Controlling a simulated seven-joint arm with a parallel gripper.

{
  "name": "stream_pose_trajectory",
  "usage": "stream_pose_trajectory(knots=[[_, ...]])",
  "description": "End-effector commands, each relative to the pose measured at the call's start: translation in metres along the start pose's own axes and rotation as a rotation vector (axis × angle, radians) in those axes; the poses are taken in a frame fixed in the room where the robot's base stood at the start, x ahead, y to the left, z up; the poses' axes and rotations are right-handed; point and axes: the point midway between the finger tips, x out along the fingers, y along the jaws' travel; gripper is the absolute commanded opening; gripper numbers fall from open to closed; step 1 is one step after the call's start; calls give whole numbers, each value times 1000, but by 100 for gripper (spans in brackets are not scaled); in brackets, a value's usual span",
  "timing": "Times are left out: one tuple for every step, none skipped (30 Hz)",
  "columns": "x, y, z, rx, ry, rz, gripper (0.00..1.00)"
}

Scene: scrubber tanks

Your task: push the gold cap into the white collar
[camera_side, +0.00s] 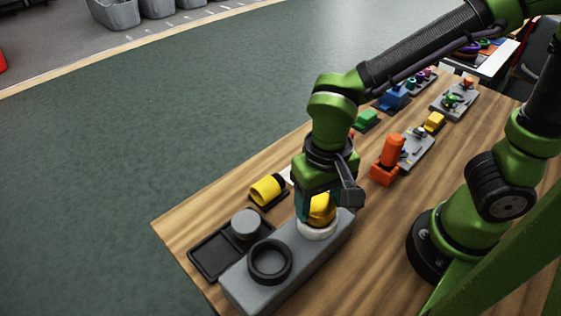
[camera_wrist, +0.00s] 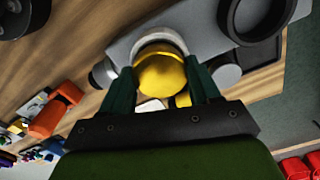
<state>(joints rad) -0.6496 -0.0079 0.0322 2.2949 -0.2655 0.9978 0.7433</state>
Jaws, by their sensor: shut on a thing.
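The gold cap (camera_side: 321,210) is between the fingers of my gripper (camera_side: 318,212), directly over the white collar (camera_side: 317,232). My gripper is shut on the cap. The white collar sits on the right part of the grey block (camera_side: 290,268). In the wrist view the cap (camera_wrist: 162,75) is between the two fingertips (camera_wrist: 163,85), and the collar (camera_wrist: 158,40) shows around its far side. The cap overlaps the collar in both views, but how deep it sits in it I cannot tell.
A black ring (camera_side: 270,261) is on the block's near end. A black tray (camera_side: 205,252) with a grey cylinder (camera_side: 246,224) lies to the left. A yellow cylinder (camera_side: 267,190) lies behind. An orange part (camera_side: 390,155) stands to the right. Bare wood lies right of the block.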

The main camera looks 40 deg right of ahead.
Motion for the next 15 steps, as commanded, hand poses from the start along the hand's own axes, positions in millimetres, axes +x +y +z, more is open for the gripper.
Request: stream_pose_trajectory(knots=[[0,0,0,0,0,0,33],[0,0,0,0,0,0,33],[1,0,0,0,0,0,33],[1,0,0,0,0,0,33],[1,0,0,0,0,1,33],[2,0,0,0,0,1,33],[2,0,0,0,-1,1,33],[3,0,0,0,-1,1,33],[3,0,0,0,-1,1,33],[4,0,0,0,-1,1,33],[4,0,0,0,-1,1,33],[5,0,0,0,0,1,33],[6,0,0,0,0,1,33],[6,0,0,0,0,1,33],[6,0,0,0,0,1,33]])
